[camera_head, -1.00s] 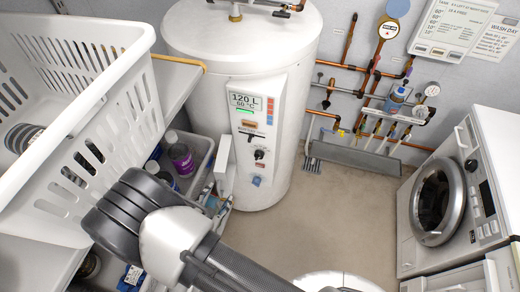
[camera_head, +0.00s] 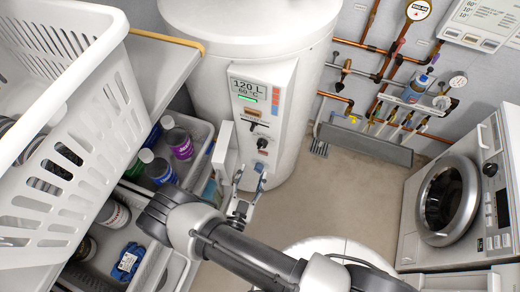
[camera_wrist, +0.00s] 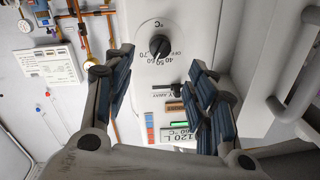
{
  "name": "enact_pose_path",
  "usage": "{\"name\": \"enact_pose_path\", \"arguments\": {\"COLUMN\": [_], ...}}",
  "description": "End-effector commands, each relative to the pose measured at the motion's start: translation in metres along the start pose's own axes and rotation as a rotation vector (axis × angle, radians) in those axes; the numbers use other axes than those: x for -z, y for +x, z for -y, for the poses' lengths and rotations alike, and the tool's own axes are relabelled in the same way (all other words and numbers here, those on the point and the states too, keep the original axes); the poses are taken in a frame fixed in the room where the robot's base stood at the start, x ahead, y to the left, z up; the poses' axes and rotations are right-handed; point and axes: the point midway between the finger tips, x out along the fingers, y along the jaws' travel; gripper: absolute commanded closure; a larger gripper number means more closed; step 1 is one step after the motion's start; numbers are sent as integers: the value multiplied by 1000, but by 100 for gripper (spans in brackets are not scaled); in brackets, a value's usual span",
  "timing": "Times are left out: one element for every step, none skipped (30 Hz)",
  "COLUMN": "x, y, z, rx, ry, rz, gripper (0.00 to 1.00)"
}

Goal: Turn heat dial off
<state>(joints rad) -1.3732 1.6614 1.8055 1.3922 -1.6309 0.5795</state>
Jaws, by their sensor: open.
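The heat dial is a round black knob (camera_head: 262,143) low on the white control panel (camera_head: 240,124) of the water tank (camera_head: 250,40). In the wrist view the dial (camera_wrist: 159,46) shows clearly, with a printed scale of temperatures and OFF around it. I cannot tell which mark it points to. My gripper (camera_head: 251,180) is open and empty, just below and in front of the dial in the head view. In the wrist view its fingers (camera_wrist: 160,62) stand wide apart on both sides of the dial, not visibly touching it.
A white box (camera_head: 223,148) juts out at the panel's left side. A white laundry basket (camera_head: 60,170) and bins of bottles (camera_head: 180,143) stand at the left. Copper pipes (camera_head: 390,75) run along the wall. A washing machine (camera_head: 450,200) stands right. Floor is clear between.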

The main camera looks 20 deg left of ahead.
Motion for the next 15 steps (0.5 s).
{"name": "enact_pose_path", "arguments": {"x": [0, 0, 0, 0, 0, 0, 0, 0, -1, 0, 0, 0, 0, -1, -1], "y": [12, 18, 27, 34, 40, 49, 55, 61, 69, 74, 79, 85, 89, 93, 97], "z": [-2, -1, -2, -2, -1, -2, -2, -1, -1, -1, -1, -1, -1, 0, 0], "rx": [-7, -6, -6, -8, -7, -6, -5, -6, -5, -5, -5, -3, -4, -3, -2], "ry": [3, 4, 4, 4, 4, 4, 4, 4, 4, 4, 4, 3, 4, 4, 3], "rz": [-3, -3, -2, -3, -2, -3, -3, -3, -2, -2, -2, -1, -1, -1, 0], "gripper": [48, 48, 48, 48, 48, 48, 48, 48, 48, 48, 48, 48, 48, 48, 48]}}
